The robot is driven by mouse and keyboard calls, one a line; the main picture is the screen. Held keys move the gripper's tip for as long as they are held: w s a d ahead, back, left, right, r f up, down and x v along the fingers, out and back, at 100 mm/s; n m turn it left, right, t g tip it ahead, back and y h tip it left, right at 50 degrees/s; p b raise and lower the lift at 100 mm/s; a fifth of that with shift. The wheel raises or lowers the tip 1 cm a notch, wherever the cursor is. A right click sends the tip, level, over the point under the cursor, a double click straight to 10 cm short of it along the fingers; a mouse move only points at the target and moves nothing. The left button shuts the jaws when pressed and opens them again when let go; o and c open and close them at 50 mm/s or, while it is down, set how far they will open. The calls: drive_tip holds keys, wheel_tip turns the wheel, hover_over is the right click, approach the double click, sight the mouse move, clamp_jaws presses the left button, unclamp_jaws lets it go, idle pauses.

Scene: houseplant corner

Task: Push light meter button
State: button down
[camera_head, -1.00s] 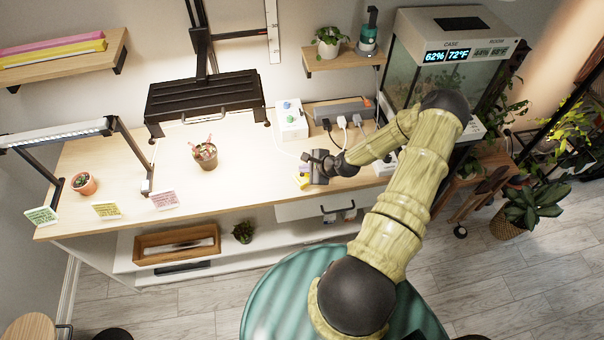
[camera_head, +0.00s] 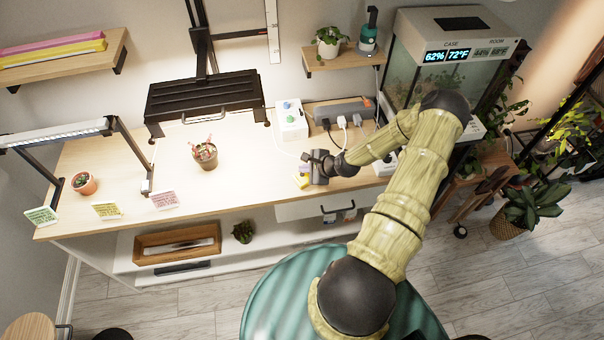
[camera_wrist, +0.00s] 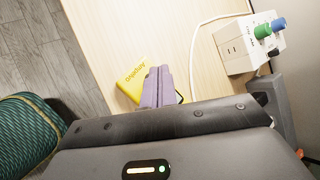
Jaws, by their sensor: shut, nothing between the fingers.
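The light meter, a yellow block with dark lettering (camera_wrist: 133,78), lies flat on the wooden bench in the wrist view. In the head view its yellow edge (camera_head: 301,182) shows just left of my gripper. My gripper (camera_wrist: 158,72) is shut and empty, its two purple fingers pressed together. The fingers stand over the meter and hide its middle. A dark part of it shows just right of them. I cannot tell whether the fingertips touch it, and I cannot make out the button.
A white box with green and blue knobs (camera_head: 291,121) stands behind my gripper, with a white cable beside it. A power strip with plugs (camera_head: 342,110) is at the back right. A potted plant (camera_head: 204,156) stands left on the bench. The bench between is clear.

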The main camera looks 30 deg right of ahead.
drive_tip(key=shift+f, duration=0.45)
drive_tip(key=shift+f+b, duration=0.2)
drive_tip(key=shift+b, duration=0.2)
drive_tip(key=shift+r, duration=0.1)
drive_tip(key=shift+r+p, duration=0.5)
drive_tip(key=shift+r, duration=0.1)
wheel_tip(320, 180, up, 6)
drive_tip(key=p, duration=0.4)
idle(0.5)
